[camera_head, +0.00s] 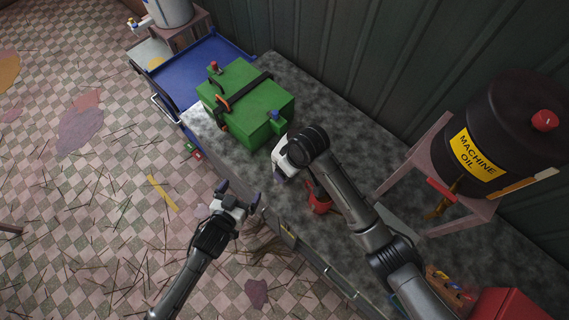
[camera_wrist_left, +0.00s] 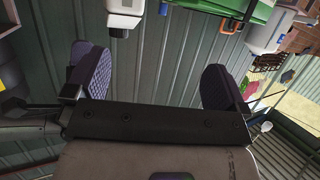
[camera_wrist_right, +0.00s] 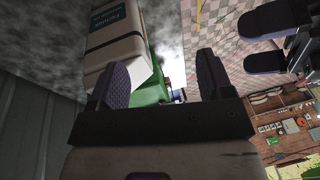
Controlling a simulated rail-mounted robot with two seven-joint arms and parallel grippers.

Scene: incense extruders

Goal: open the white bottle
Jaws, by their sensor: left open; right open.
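A white container with a dark label band, apparently the white bottle (camera_wrist_right: 122,55), shows large in the right wrist view, up and left of the fingers. My left gripper (camera_head: 239,194) is open and empty, in front of the counter's edge over the floor. Its spread fingers also show in the left wrist view (camera_wrist_left: 145,78).
A green toolbox (camera_head: 241,106) stands on the grey counter (camera_head: 345,112) beyond my right gripper. A red tool (camera_head: 318,200) lies near the counter's front edge. A black machine oil drum (camera_head: 510,125) stands on a stand at right. A blue cart (camera_head: 195,72) is at the back left.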

